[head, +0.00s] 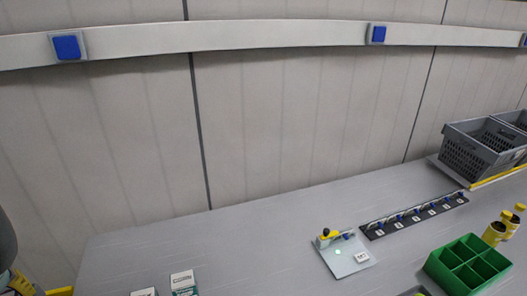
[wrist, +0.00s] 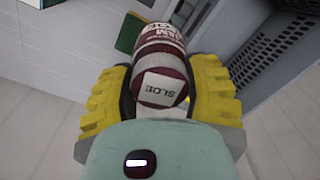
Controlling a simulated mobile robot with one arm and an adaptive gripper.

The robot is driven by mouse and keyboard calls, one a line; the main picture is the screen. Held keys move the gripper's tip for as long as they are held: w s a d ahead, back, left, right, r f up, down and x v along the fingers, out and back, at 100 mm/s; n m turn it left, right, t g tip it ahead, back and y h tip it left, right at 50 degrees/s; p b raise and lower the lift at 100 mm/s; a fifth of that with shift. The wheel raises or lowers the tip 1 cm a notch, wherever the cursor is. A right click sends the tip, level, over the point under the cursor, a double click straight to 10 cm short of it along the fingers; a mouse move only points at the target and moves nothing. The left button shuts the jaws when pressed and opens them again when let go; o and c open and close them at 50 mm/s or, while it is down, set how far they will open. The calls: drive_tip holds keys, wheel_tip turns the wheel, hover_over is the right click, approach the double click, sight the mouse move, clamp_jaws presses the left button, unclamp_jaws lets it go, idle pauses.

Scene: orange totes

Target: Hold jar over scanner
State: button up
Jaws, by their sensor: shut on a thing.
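A dark red jar (wrist: 160,62) with white labels reading "SLOE" and "JAM" is in the wrist view. My gripper (wrist: 163,88) is shut on it, with a ridged yellow finger on each side. The jar's sides are partly hidden by the fingers. In the head view a pale plate (head: 354,264) with a yellow-and-black device and a small green light stands on the grey table. I cannot tell for sure whether it is the scanner. The jar is not clearly visible in the head view; some yellow parts show at its lower left edge.
A black strip with several blue-topped hooks (head: 415,215) lies behind a green divided box (head: 468,264). Yellow containers (head: 494,233) stand beside the box. Grey crates (head: 482,148) are at the right. Two small cartons (head: 183,283) are at the front. The left table area is clear.

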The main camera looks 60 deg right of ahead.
drive_tip(key=s+d+f+m+p, duration=0.1)
drive_tip(key=s+d+f+p, duration=0.15)
drive_tip(key=s, duration=0.25)
drive_tip(key=s+d+f+m+p, duration=0.1)
drive_tip(key=s+f+p, duration=0.1)
drive_tip(key=s+p, duration=0.3)
wheel_tip(320, 180, down, 8)
drive_tip(key=b, duration=0.8)
drive_tip(key=shift+s+a, duration=0.2)
drive_tip(key=shift+s, duration=0.25)
drive_tip(key=shift+r+p, duration=1.7)
drive_tip(key=shift+r, duration=0.5)
